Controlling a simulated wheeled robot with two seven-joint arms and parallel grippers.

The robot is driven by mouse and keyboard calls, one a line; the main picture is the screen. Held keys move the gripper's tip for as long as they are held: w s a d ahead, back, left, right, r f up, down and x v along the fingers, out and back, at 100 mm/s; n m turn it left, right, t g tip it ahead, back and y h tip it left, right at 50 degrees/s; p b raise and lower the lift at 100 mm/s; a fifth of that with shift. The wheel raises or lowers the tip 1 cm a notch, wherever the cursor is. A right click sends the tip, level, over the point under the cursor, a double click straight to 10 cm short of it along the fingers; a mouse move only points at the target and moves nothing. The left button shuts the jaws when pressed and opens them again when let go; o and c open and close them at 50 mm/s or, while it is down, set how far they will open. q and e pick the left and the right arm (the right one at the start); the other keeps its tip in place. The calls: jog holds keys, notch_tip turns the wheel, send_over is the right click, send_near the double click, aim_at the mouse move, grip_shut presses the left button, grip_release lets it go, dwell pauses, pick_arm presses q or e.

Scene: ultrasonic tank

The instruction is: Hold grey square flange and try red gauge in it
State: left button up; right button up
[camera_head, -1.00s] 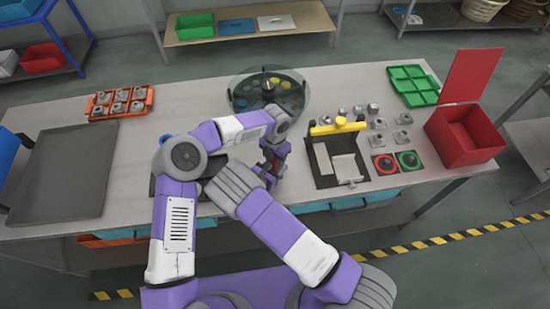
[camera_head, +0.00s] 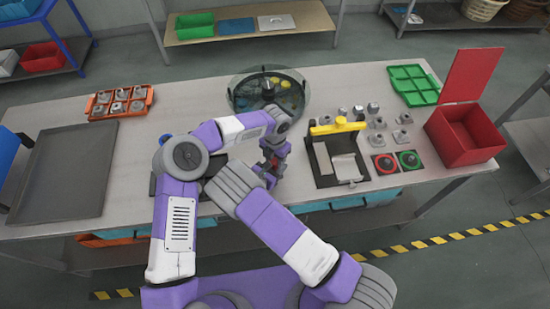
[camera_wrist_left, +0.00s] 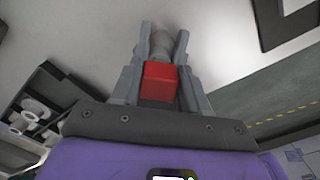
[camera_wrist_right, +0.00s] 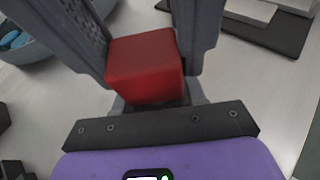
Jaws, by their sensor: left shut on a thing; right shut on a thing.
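My left gripper (camera_head: 273,152) is over the front middle of the table, pointing down. In the left wrist view its fingers (camera_wrist_left: 160,60) are shut on a grey part, taken as the grey square flange (camera_wrist_left: 166,45), near the tips. A red block, taken as part of the red gauge (camera_wrist_left: 160,82), shows between those fingers, nearer the palm. My right gripper (camera_wrist_right: 150,50) is shut on the red gauge (camera_wrist_right: 145,62), whose block fills the gap between its fingers. The two grippers are close together; whether the gauge is inside the flange is hidden.
A round glass tank (camera_head: 268,92) stands behind the grippers. A black fixture with a yellow bar (camera_head: 338,127), red and green stands (camera_head: 385,163) and a red open box (camera_head: 465,150) are to the right. An orange tray of grey parts (camera_head: 120,103) and a dark mat (camera_head: 62,172) are left.

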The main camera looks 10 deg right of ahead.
pick_arm(q)
jog(key=shift+s+a+f, duration=0.1)
jog(key=shift+f, duration=0.35)
pick_arm(e)
jog(key=shift+s+f, duration=0.2)
jog(key=shift+f, duration=0.1)
dwell(0.3)
pick_arm(q)
jog(key=shift+c, duration=0.4)
jog(key=shift+a+f, duration=0.1)
jog(key=shift+f, duration=0.2)
pick_arm(e)
jog(key=shift+d+r, duration=0.1)
dwell(1.5)
pick_arm(q)
jog(key=shift+r, duration=2.85)
pick_arm(e)
jog(key=shift+w, duration=0.1)
pick_arm(q)
jog(key=shift+d, duration=0.2)
pick_arm(e)
jog(key=o, duration=1.2)
jog(key=shift+w, duration=0.1)
